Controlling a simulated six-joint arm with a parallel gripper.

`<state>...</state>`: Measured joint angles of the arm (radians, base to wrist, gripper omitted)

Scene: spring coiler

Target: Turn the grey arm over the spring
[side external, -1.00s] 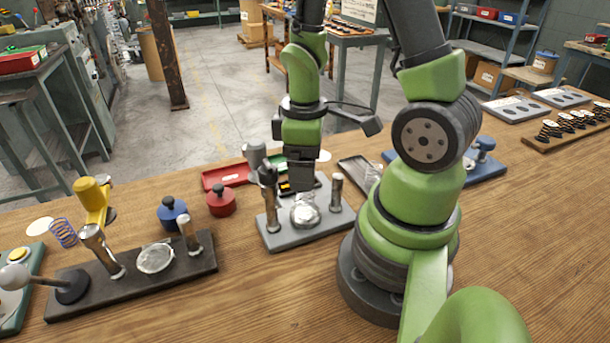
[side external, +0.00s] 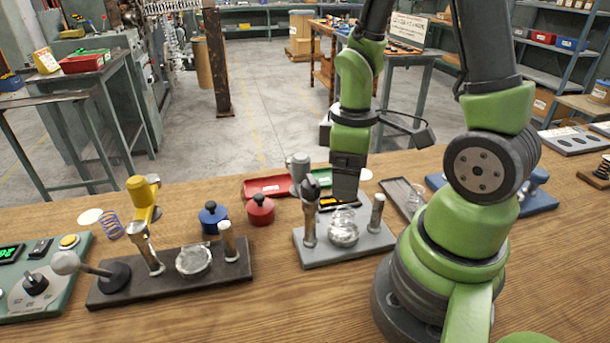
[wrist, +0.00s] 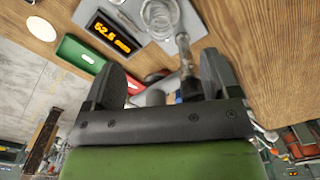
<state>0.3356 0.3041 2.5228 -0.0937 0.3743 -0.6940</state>
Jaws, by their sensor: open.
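The grey arm (side external: 300,170) has a thick grey cylindrical head and sits on the left metal post (side external: 310,222) of a light grey base (side external: 330,254). Its head points back, away from the silver spring (side external: 343,228) in the middle of that base. The spring also shows at the top of the wrist view (wrist: 160,14). My gripper (side external: 346,192) points down just behind the spring, to the right of the grey arm. In the wrist view its two fingers (wrist: 168,78) are spread, with the post's dark top and part of a grey piece between them; contact cannot be told.
A short post (side external: 376,213) stands on the base's right. A display (wrist: 113,36) reads about 52.5 mm. Red (side external: 268,187) and green (side external: 318,179) trays lie behind. A dark base (side external: 205,277) with a yellow arm (side external: 142,200) stands left, near red (side external: 260,210) and blue (side external: 213,218) lidded pots.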

